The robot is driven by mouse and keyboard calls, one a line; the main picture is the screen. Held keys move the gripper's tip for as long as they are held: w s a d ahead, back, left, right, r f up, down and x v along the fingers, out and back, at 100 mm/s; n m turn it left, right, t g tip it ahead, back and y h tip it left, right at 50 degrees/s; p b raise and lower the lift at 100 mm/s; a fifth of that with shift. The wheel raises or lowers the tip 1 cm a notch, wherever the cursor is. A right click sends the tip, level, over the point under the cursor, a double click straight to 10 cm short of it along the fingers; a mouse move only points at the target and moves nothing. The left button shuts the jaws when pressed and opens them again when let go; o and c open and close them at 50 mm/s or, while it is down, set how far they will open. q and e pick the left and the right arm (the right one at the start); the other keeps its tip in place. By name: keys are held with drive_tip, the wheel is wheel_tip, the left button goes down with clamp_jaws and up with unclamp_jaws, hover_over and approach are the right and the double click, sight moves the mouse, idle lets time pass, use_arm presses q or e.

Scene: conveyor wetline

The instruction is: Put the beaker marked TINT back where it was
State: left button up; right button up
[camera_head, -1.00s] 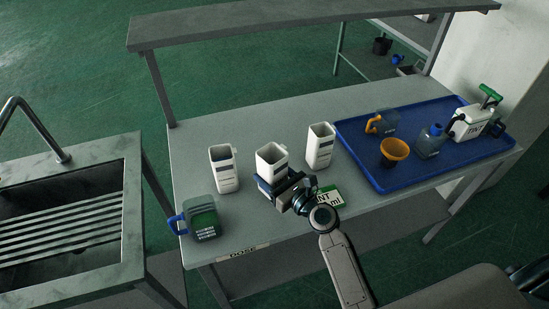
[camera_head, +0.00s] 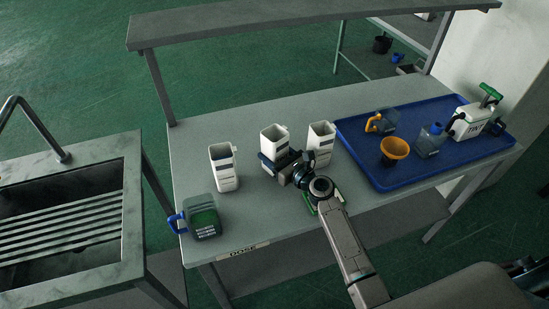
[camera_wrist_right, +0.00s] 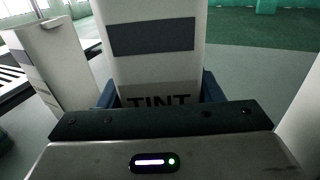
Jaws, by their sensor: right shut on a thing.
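The white beaker (camera_head: 272,140) is in my right gripper (camera_head: 279,165), which is shut around its lower part. In the right wrist view the beaker (camera_wrist_right: 150,65) fills the middle, upright, with a dark band and the word TINT low on its face. It stands between a left white beaker (camera_head: 223,168) and a right white beaker (camera_head: 321,140), roughly in line with them. Whether its base touches the table is hidden by the gripper. My left gripper is in neither view.
On the grey table (camera_head: 270,223), a green jug (camera_head: 203,219) with a blue handle stands front left. A blue tray (camera_head: 375,178) on the right holds an orange funnel (camera_head: 395,148), jugs and a white canister (camera_head: 468,122). A green-edged card (camera_head: 311,206) is mostly under my arm. A shelf (camera_head: 310,22) spans the back.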

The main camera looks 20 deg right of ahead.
drive_tip(key=shift+f, duration=0.9)
drive_tip(key=shift+f+b, duration=0.15)
drive_tip(key=shift+b, duration=0.15)
drive_tip(key=o, duration=1.3)
drive_tip(key=shift+c, duration=0.2)
drive_tip(key=shift+r, duration=0.2)
drive_tip(key=b+v, duration=0.2)
drive_tip(key=v, duration=1)
drive_tip(key=shift+s+f, duration=0.1)
